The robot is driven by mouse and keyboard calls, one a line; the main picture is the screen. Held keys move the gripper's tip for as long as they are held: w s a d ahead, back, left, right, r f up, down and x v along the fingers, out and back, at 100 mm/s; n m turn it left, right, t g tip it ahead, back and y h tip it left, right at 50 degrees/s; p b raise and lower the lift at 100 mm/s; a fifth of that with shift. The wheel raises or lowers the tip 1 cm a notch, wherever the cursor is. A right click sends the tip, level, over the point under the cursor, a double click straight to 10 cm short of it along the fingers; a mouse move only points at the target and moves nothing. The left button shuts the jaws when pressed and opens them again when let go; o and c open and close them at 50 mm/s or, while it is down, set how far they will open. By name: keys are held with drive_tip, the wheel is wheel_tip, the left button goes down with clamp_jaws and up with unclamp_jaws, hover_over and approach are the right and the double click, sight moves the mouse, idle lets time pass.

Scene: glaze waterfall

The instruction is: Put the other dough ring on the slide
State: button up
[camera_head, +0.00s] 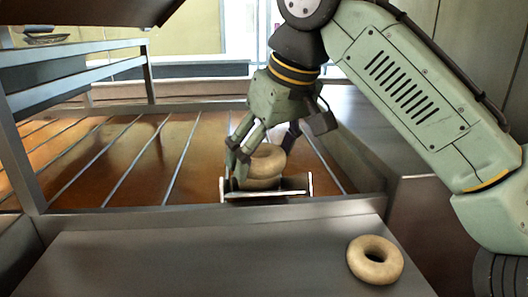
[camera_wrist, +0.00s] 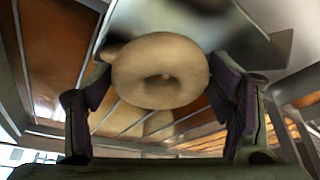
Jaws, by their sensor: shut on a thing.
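My gripper (camera_head: 262,160) reaches down over a small metal holder (camera_head: 266,193) with raised end plates. It is shut on a pale dough ring (camera_head: 269,158), which also shows between the dark finger pads in the wrist view (camera_wrist: 150,52). In the head view the dough looks stacked, with another pale rounded part (camera_head: 258,184) just below; fingers hide part of it, and I cannot tell the exact contact. Another dough ring (camera_head: 375,260) lies flat on the grey metal surface (camera_head: 200,262) at the front right, apart from my gripper. I cannot tell for sure which metal part is the slide.
A brown bed with thin metal bars (camera_head: 120,160) lies behind the grey surface. A metal frame with rails (camera_head: 75,70) stands at the left. A grey metal wall (camera_head: 355,150) borders the bed at the right. The front grey surface is clear left of its ring.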

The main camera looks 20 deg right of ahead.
drive_tip(key=o, duration=1.2)
drive_tip(key=shift+o, duration=0.2)
drive_tip(key=shift+r, duration=0.1)
drive_tip(key=shift+s+r, duration=0.15)
drive_tip(key=shift+r, duration=0.2)
drive_tip(key=v, duration=0.4)
drive_tip(key=s+d, duration=0.3)
drive_tip(key=s, duration=0.8)
drive_tip(key=shift+s+d, duration=0.3)
drive_tip(key=shift+d, duration=0.05)
